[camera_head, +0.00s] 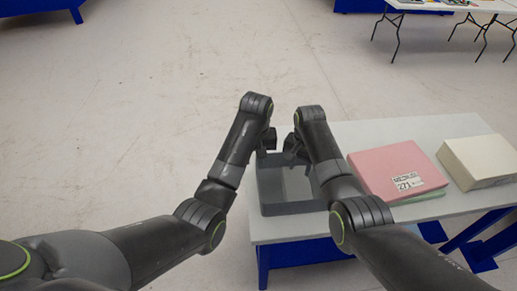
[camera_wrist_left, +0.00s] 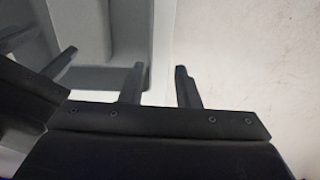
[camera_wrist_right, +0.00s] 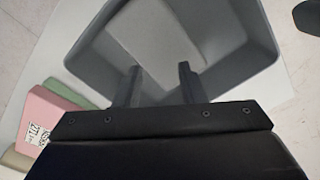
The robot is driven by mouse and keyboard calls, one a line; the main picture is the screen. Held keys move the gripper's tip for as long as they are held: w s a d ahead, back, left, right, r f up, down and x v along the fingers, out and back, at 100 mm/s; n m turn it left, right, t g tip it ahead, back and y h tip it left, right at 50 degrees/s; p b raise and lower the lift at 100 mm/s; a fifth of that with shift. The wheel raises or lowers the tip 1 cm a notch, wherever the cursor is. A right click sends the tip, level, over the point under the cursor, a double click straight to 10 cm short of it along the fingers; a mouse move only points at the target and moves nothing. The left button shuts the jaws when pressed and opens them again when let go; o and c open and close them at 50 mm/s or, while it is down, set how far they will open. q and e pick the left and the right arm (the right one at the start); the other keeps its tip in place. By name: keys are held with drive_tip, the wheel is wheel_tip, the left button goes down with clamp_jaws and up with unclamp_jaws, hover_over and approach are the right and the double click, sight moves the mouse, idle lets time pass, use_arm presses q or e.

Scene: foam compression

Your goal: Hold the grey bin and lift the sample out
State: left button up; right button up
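The grey bin (camera_head: 290,208) stands at the left end of the white table. A lighter grey slab, which looks like the sample (camera_wrist_right: 155,32), lies inside it. My left gripper (camera_head: 269,142) is at the bin's far rim; in the left wrist view its fingers (camera_wrist_left: 158,88) are apart, one overlapping the bin wall (camera_wrist_left: 131,40) and one beyond it. Contact cannot be told. My right gripper (camera_head: 291,146) is over the bin's far part. In the right wrist view its fingers (camera_wrist_right: 160,88) are open above the inside of the bin (camera_wrist_right: 245,58), near the slab's end.
A pink block (camera_head: 385,172) with a label marked 271 lies on a green one (camera_head: 425,196), right of the bin. A cream block (camera_head: 478,160) is further right. The white table (camera_head: 370,131) is clear behind them. My two grippers are close together.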

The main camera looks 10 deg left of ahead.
use_arm(q)
drive_tip(key=f, duration=0.9)
drive_tip(key=d+f, duration=0.1)
drive_tip(key=f, duration=0.4)
drive_tip(key=shift+w+f, duration=0.1)
drive_tip(key=shift+c, duration=0.3)
clamp_jaws()
idle(0.5)
